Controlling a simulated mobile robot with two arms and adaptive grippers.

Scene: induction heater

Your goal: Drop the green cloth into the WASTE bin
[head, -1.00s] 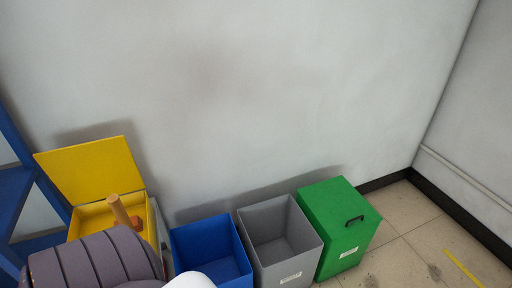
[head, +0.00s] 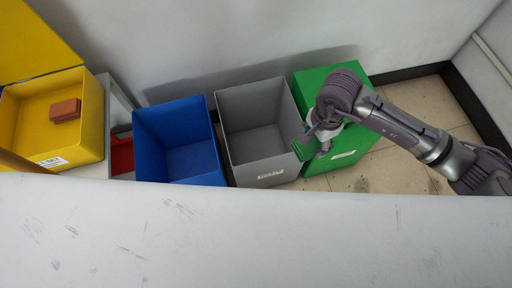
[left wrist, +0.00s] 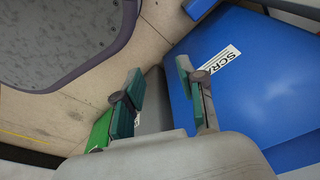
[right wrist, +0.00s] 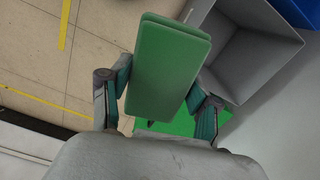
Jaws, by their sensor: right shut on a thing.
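The green cloth (right wrist: 166,70), a flat folded block, is held between the fingers of my right gripper (right wrist: 158,95) in the right wrist view. The labels on the grey and green bins are too small to read, so I cannot tell which says WASTE. My left gripper (left wrist: 162,95) is open and empty in the left wrist view; the head view does not show it.
An open blue bin (head: 148,150), its label in the left wrist view starting "SCRA" (left wrist: 231,62), stands left of the grey one. A yellow bin (head: 90,125) with a reddish-brown block (head: 65,110) is far left. A light surface (head: 250,240) fills the foreground.

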